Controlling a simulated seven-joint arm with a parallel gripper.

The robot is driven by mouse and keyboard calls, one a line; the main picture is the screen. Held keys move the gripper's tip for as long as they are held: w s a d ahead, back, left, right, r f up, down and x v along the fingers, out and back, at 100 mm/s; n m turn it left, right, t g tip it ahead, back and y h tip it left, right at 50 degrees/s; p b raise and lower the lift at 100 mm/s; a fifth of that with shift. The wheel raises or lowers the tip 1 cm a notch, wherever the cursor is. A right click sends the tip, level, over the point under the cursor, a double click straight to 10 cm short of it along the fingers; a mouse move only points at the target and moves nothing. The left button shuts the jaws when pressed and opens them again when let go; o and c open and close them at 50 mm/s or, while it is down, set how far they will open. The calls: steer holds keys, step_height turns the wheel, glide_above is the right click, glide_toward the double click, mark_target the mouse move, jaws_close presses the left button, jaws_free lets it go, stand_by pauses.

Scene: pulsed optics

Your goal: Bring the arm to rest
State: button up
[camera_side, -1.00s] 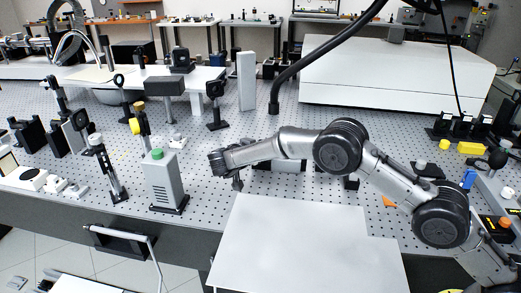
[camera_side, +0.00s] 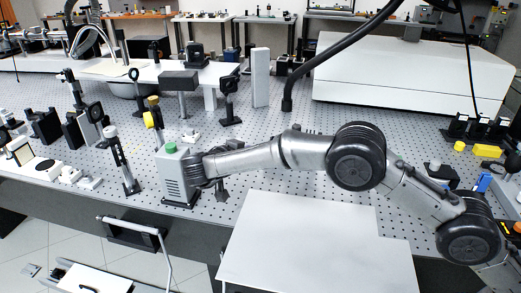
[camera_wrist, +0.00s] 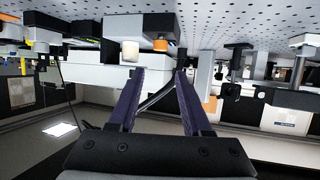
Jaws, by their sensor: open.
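My arm (camera_side: 270,155) reaches left over the perforated optical table (camera_side: 325,118), its wrist overlapping the right edge of a grey box with a green button (camera_side: 172,178) in the side view. Whether they touch, I cannot tell. My gripper (camera_side: 222,190) shows small and dark below the wrist, near the table's front edge. In the wrist view my gripper (camera_wrist: 158,74) has its two dark purple fingers spread apart. Nothing is held between them; a dark curved cable or tube shows behind the gap.
Several posts and optic mounts (camera_side: 122,165) stand left of the box. A thick black hose (camera_side: 335,55) hangs over the table's middle. A large white housing (camera_side: 410,85) stands at the back right. A pale flat panel (camera_side: 310,240) lies in front, below my arm.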

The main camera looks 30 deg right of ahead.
steer(key=shift+s+a+r, duration=0.2)
steer(key=shift+a, duration=0.2)
